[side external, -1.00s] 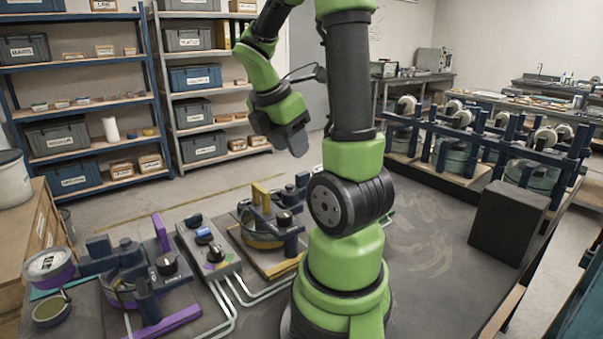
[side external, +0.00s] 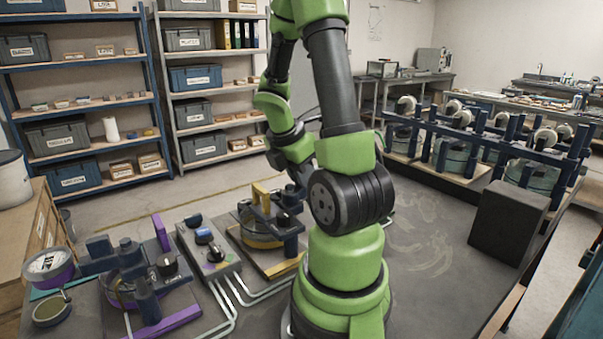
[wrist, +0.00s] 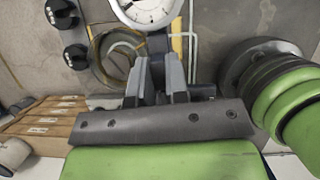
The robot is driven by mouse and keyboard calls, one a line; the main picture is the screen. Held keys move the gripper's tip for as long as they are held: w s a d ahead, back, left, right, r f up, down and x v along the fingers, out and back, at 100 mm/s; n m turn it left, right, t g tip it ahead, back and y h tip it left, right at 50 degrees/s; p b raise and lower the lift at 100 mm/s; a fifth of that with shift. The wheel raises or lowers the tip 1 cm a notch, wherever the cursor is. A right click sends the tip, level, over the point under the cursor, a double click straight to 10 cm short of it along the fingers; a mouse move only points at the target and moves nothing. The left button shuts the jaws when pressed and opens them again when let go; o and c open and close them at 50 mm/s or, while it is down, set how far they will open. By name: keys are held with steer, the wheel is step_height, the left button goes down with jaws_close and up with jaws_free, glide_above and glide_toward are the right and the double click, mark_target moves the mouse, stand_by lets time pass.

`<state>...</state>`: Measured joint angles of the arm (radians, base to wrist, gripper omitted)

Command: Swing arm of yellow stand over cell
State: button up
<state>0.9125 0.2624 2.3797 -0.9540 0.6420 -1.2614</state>
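The yellow stand (side external: 280,266) is in the middle of the side view, with a yellow upright, dark blue posts and a round cell (side external: 262,241). My gripper (side external: 303,187) is low over its right rear part, partly hidden behind my arm. In the wrist view my gripper's fingers (wrist: 159,68) stand apart, with a dark blue part of the stand (wrist: 157,46) beyond and between them. I cannot tell whether they touch it. A round white dial (wrist: 148,9) is at the top edge, and the ring-shaped cell (wrist: 118,58) lies left of the fingers.
A grey box with knobs (side external: 213,254) is left of the yellow stand. The purple stand (side external: 168,325) is further left, with a purple-rimmed dial (side external: 48,263) beside it. A black block (side external: 508,221) stands at right. Pale tubes run along the table front.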

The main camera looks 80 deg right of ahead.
jaws_close()
steer(key=w+n+t, duration=0.1)
steer(key=n, duration=0.3)
steer(key=w+n+t, duration=0.1)
steer(key=n+t, duration=0.1)
steer(key=n, duration=0.2)
steer(key=w+n+t+h, duration=0.1)
steer(key=n, duration=0.3)
steer(key=shift+d, duration=0.25)
steer(key=shift+n+t, duration=0.3)
stand_by(0.4)
steer(key=o, duration=0.7)
jaws_free()
steer(key=shift+o, duration=0.2)
steer(key=shift+m, duration=0.4)
